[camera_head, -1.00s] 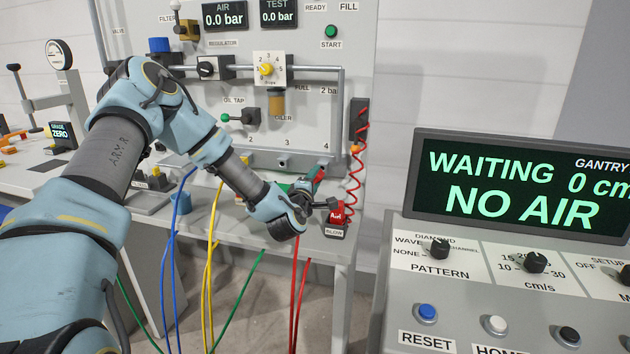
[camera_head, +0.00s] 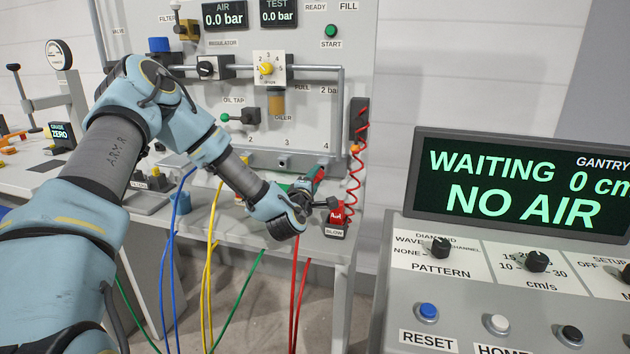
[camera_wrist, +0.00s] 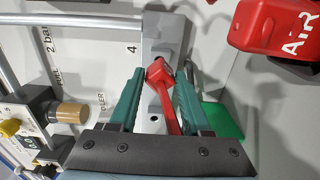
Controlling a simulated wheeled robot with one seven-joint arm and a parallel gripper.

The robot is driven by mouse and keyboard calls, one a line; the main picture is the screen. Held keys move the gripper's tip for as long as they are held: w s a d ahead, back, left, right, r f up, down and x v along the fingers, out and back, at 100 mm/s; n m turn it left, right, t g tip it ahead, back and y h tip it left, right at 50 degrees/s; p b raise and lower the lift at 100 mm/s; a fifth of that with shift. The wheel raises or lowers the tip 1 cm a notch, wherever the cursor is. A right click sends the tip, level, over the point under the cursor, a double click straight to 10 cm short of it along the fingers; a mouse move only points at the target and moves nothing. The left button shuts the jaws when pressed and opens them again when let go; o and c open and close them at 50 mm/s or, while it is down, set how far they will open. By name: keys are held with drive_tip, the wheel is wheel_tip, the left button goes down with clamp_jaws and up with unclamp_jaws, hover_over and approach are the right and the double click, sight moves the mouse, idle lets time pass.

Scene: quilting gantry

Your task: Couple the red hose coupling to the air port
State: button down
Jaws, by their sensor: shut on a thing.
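My gripper (camera_wrist: 160,82) has green fingers on both sides of the red hose coupling (camera_wrist: 158,70) and is shut on it. The coupling's red hose (camera_wrist: 170,118) runs back between the fingers. The coupling's front end is at the grey manifold block (camera_wrist: 168,30), beside the printed 4. Whether it is seated on the air port or only touching it, I cannot tell; the port itself is hidden behind the coupling. In the head view my gripper (camera_head: 308,186) is at the right end of the bench, and the red coupling (camera_head: 319,174) shows just below the 4.
A red block marked AIR (camera_wrist: 278,28) is close to the right of the fingers; it also sits on the BLOW stand (camera_head: 337,214). A coiled red hose (camera_head: 355,175) hangs above it. Blue, yellow, green and red hoses hang off the bench front. The console screen (camera_head: 520,185) reads NO AIR.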

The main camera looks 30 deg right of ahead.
drive_tip(key=shift+b+x, duration=0.7)
drive_tip(key=shift+x, duration=0.7)
drive_tip(key=shift+c, duration=1.4)
unclamp_jaws()
drive_tip(key=b+v, duration=0.3)
drive_tip(key=v, duration=0.7)
drive_tip(key=shift+s+a, duration=0.25)
drive_tip(key=shift+s, duration=0.05)
